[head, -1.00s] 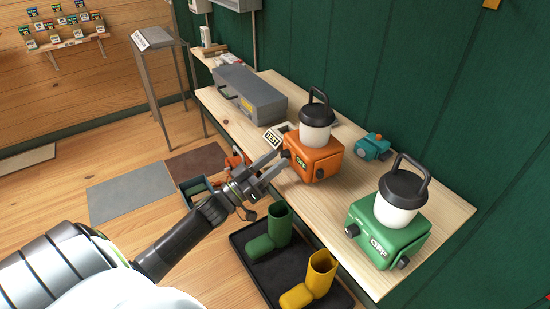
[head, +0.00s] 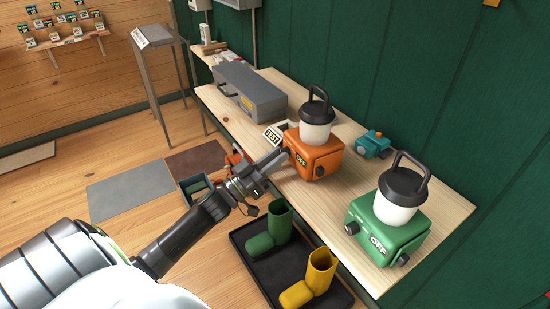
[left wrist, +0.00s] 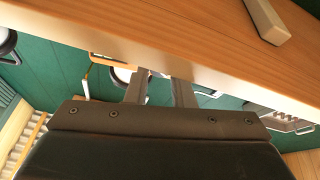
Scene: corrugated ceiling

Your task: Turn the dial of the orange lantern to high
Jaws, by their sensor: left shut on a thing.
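The orange lantern (head: 318,160) stands upright on the wooden workbench, with a white globe and a black cap and handle. A dark plate on its front reads OFF. A black knob (head: 319,171) shows at its right front corner. My left gripper (head: 282,155) reaches in from the left and is shut on the dial at the lantern's left side; the fingertips hide that dial. In the left wrist view, its two fingers (left wrist: 160,88) are close together, and what lies between their tips is hard to make out. My right gripper is not in view.
A green lantern (head: 388,232), also marked OFF, stands nearer on the bench (head: 345,245). A small teal object (head: 372,145), a TEST sign (head: 273,135) and a grey toolbox (head: 250,92) share the bench. Green and yellow boots (head: 320,270) stand in a black tray below.

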